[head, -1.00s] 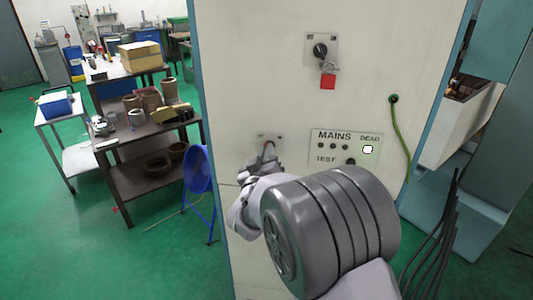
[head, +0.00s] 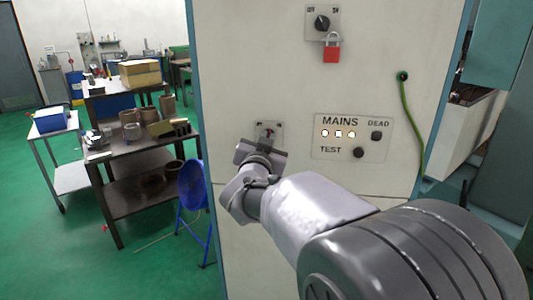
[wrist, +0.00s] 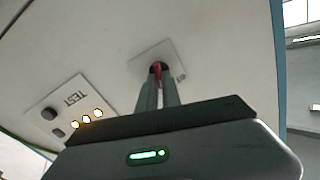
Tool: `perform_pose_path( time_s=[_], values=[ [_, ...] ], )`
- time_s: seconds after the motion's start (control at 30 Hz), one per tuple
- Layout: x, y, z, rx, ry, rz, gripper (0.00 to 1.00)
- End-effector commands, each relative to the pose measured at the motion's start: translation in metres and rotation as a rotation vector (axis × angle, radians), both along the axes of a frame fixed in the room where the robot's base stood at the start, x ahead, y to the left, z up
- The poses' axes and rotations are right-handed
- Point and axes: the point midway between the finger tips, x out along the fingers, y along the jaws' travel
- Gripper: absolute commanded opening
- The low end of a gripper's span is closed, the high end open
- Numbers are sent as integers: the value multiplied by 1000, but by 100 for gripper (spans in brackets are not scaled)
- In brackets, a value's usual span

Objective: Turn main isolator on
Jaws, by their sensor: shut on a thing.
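A red switch handle (wrist: 157,72) stands on a light plate (wrist: 146,56) on the cabinet front. It also shows in the head view (head: 269,133), partly hidden by my gripper. My gripper (wrist: 158,88) is shut on this handle, one finger on each side. In the head view my gripper (head: 266,146) reaches the cabinet from below right. The MAINS panel (head: 352,150) to the right has a row of three lit lamps (head: 338,133). Its DEAD lamp (head: 377,135) is dark. The plate's lettering is too small to read.
Above is a black rotary knob (head: 322,23) on its own plate, with a red padlock (head: 330,55) hanging beside and below it. A green cable (head: 403,110) runs down the right.

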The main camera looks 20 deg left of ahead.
Motion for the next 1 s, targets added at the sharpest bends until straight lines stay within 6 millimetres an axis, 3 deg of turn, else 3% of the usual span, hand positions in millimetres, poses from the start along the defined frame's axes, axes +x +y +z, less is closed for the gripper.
perform_pose_path(
  time_s=[0.4, 1.0],
  values=[
    [0, -1, -2, 209, 33, 0, 0],
    [0, -1, -1, 256, 42, 0, 0]
  ],
)
